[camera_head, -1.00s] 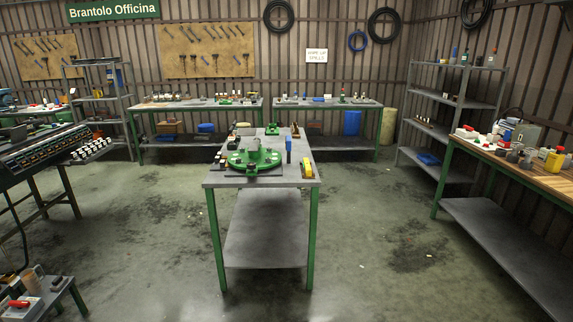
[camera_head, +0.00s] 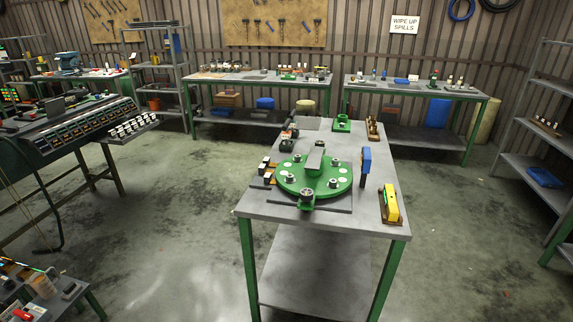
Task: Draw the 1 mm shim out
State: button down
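A round green disperser assembly (camera_head: 334,181) with several knobs and a raised grey block on top sits on a dark plate on the grey-topped centre table (camera_head: 350,223). A green part with a dark knob sticks out at its front. I cannot make out a 1 mm shim; at this size no thin shim can be told apart. My gripper and arm are not in view.
A control console (camera_head: 70,130) stands left. Floor is open around the table.

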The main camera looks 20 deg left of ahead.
aim_at(267, 177)
jog(key=i+j+z, duration=0.15)
jog(key=i+j, duration=1)
jog(key=k+j+z, duration=0.1)
jog(key=j, duration=2.05)
jog(key=k+j, duration=0.1)
jog(key=j, duration=0.5)
jog(key=k, duration=0.05)
